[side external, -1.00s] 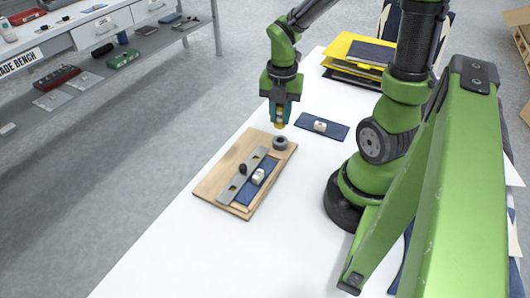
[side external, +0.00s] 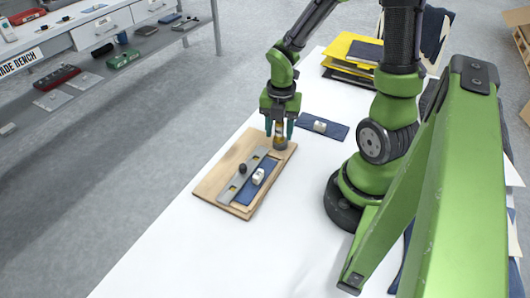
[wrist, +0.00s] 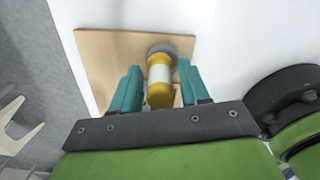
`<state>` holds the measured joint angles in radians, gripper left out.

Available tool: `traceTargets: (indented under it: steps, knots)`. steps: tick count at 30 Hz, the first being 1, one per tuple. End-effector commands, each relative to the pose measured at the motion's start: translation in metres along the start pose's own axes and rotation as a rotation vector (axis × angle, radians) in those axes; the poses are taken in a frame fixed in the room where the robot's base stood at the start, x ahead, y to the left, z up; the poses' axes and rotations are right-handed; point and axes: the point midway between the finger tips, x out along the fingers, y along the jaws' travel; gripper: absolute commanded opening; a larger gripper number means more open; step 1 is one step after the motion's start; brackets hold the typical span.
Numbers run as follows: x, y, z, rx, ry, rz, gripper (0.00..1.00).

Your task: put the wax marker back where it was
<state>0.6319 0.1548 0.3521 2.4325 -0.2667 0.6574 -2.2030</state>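The wax marker, yellow with a white band, stands in the grey round holder (side external: 281,146) at the far end of the wooden board (side external: 212,186). The marker (side external: 280,131) also shows in the wrist view (wrist: 159,78), its lower end meeting the grey holder (wrist: 172,45). My gripper (side external: 279,132) is open, with one teal finger on each side of the marker. In the wrist view my gripper (wrist: 160,90) shows a gap between each finger and the marker.
On the board lie a metal strip (side external: 232,186) with a black knob (side external: 243,168) and a navy cloth (side external: 246,194) with a white block (side external: 258,175). Another navy cloth (side external: 338,131) with a white block (side external: 320,126) lies to the right. The near white table is clear.

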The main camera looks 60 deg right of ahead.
Motion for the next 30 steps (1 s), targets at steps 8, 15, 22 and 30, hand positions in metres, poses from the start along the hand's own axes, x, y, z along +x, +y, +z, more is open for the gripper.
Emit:
traceTargets:
  steps: [8, 15, 22, 30]
  knots:
    - [-0.001, 0.0, 0.0, 0.0, 0.0, 0.0, 0.5]
    - [-0.022, 0.001, 0.002, 0.002, -0.007, 0.004, 0.5]
    - [-0.073, 0.001, 0.001, 0.0, -0.007, 0.008, 0.5]
    - [-0.116, 0.001, 0.001, -0.001, -0.003, 0.003, 0.5]
